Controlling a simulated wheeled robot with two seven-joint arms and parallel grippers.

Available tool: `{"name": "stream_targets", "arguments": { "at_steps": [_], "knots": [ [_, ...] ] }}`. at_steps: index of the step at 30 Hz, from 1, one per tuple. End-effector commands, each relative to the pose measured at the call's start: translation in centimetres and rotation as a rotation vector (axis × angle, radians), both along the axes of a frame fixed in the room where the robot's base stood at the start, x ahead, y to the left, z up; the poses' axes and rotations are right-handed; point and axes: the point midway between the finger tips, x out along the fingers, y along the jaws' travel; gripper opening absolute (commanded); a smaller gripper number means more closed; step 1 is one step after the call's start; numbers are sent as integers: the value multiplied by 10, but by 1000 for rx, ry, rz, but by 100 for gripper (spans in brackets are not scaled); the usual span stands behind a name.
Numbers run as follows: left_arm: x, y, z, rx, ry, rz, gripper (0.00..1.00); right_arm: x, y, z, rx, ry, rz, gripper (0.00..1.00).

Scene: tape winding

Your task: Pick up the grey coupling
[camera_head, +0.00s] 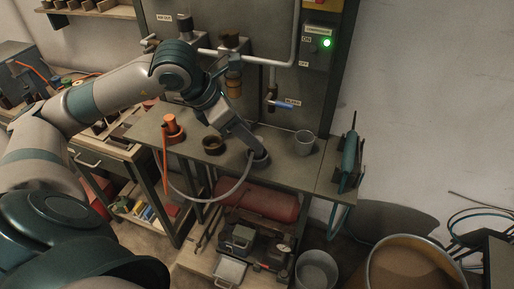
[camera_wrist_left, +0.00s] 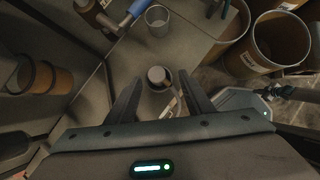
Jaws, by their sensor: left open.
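The grey coupling (camera_head: 261,160) stands on the dark bench top, close to its front edge. In the left wrist view a round grey end of it (camera_wrist_left: 159,76) shows between the two fingers. My left gripper (camera_head: 252,147) reaches down to it from the upper left, and its fingers hide part of it in the head view. The left wrist view shows the fingers (camera_wrist_left: 161,88) spread apart on either side of the coupling, with gaps to it. My right gripper is in neither view.
A grey cup (camera_head: 305,143) stands right of the coupling; a brown ring (camera_head: 213,146) and an orange fitting (camera_head: 172,129) stand left. A grey hose (camera_head: 212,200) loops below the bench edge. A blue-handled valve (camera_head: 280,103) hangs behind. A teal tool (camera_head: 349,157) is at the right end.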

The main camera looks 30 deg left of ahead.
Motion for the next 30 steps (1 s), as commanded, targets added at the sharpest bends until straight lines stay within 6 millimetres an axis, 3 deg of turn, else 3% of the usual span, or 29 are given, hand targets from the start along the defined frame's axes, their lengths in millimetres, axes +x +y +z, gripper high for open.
{"name": "stream_targets", "arguments": {
  "at_steps": [10, 18, 24, 30],
  "knots": [
    [4, -1, -4, -1, 2, 0, 47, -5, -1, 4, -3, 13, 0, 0],
    [19, -5, -25, -2, 5, 0, 47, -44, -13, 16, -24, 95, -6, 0],
    [27, -10, -41, -1, 1, 0, 47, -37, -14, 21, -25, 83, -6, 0],
    [28, -10, -43, -1, -1, 0, 47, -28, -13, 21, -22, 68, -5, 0]
  ]
}}
